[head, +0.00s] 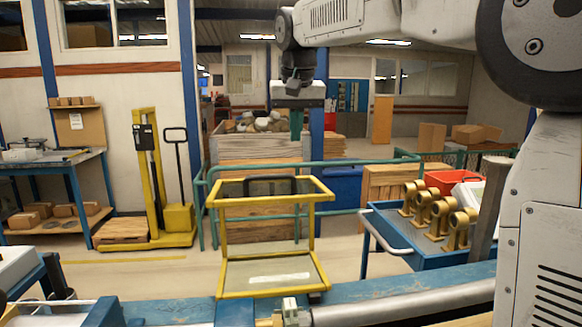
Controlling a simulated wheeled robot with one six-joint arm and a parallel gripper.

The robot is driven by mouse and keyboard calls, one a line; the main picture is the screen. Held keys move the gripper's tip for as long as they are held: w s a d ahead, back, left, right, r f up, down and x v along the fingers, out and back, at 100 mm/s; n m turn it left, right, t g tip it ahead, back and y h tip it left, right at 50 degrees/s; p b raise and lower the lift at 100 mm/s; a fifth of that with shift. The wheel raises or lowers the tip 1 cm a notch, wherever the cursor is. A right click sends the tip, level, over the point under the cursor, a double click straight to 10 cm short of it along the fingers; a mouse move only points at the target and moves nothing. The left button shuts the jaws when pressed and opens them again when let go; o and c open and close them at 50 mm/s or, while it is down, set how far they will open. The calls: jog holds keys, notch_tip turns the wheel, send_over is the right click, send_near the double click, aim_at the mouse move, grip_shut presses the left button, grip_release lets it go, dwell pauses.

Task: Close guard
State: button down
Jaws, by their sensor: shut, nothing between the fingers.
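The guard (312,238) is a yellow frame with clear panels, standing up at the back edge of the blue bench beam (400,294) in the middle of the view. It has an upper panel and a lower front panel with a pale label. A black handle (290,181) shows at its upper part. The guard looks raised, but its hinge is hard to make out. My gripper (296,137) hangs from the arm above and behind the guard in the picture, pointing down. Its fingers are shut and empty, apart from the guard.
A blue cart (390,226) with brass meters (440,217) and a red bin (459,194) stands at right. A yellow lift stacker (150,190) and a blue workbench (60,160) stand at left. Green railing (350,164) runs behind the guard.

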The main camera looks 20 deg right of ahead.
jog(key=x, duration=0.3)
jog(key=w+x, duration=0.1)
jog(key=x, duration=0.2)
jog(key=w+x, duration=0.1)
jog(key=x, duration=0.3)
jog(key=shift+w+a+r, duration=0.1)
jog(key=shift+a+r, duration=0.05)
jog(key=shift+a, duration=0.05)
jog(key=s, duration=0.2)
jog(key=shift+s+a+r, duration=0.3)
jog(key=shift+s+a, duration=0.15)
jog(key=shift+s, duration=0.4)
